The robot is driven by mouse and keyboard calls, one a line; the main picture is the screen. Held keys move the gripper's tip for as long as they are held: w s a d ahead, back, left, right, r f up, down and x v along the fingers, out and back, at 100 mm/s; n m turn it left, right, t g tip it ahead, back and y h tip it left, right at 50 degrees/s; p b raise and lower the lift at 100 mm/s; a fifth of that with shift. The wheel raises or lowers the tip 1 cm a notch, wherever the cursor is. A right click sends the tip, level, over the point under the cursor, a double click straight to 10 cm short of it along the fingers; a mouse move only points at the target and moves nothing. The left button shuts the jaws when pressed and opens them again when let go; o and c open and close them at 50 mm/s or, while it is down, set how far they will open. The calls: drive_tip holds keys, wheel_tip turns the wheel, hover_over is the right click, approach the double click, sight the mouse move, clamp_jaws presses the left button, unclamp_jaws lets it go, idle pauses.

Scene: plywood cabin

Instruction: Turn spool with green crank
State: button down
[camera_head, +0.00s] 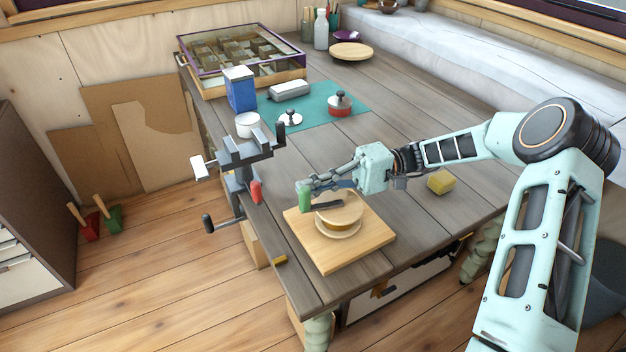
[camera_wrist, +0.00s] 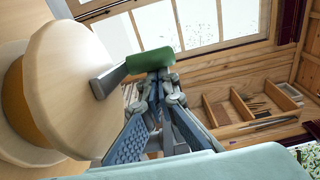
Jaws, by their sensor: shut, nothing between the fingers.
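The wooden spool (camera_head: 341,214) sits on a square light wood board (camera_head: 345,253) near the front edge of the table. Its dark crank arm (camera_head: 328,205) lies across the top and carries an upright green handle (camera_head: 304,198) at the left. My gripper (camera_head: 311,187) is shut and empty, with its fingertips right beside the green handle. In the wrist view the spool (camera_wrist: 85,85) is large at the left, and the green handle (camera_wrist: 150,61) is just beyond the fingertips (camera_wrist: 160,77). I cannot tell whether the fingertips touch the handle.
A yellow block (camera_head: 440,182) lies right of the spool. A teal mat (camera_head: 335,108), a blue box (camera_head: 240,90) and a glass-topped case (camera_head: 215,60) are farther back.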

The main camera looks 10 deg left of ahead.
drive_tip(key=shift+s, duration=0.4)
idle(1.4)
